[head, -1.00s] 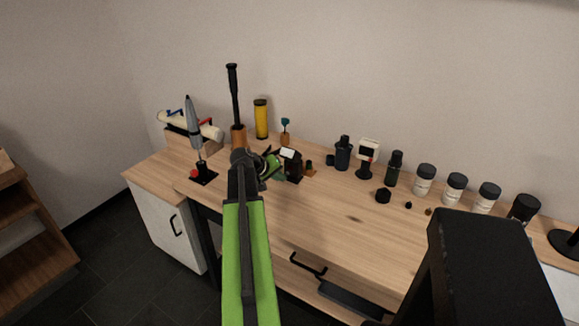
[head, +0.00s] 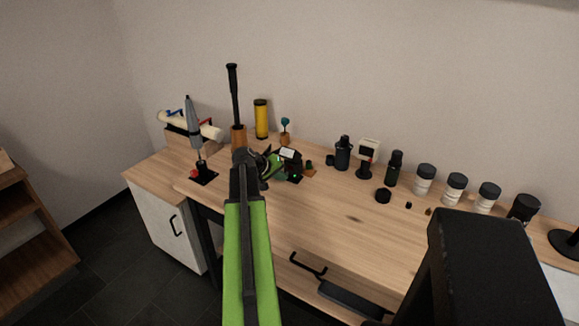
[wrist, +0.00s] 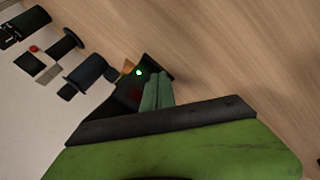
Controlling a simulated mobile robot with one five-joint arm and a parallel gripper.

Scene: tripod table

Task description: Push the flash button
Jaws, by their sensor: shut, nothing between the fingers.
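A small dark device (head: 293,166) with a pale top plate stands at the back of the wooden workbench (head: 340,215). A small green light (head: 294,177) glows low on its front, and the light also shows in the wrist view (wrist: 138,72). My gripper (head: 277,164) is shut and empty at the left front side of the device, very close to it. In the wrist view my green finger (wrist: 156,92) reaches beside the dark body next to the light. I cannot tell whether it touches, and the flash button itself is not clear to see.
A yellow cylinder (head: 261,119) and a tall black-handled tool (head: 233,95) stand behind. Dark bottles (head: 343,154), a small white-screened stand (head: 367,157) and several black-lidded jars (head: 424,180) line the back right. The front middle of the bench is clear.

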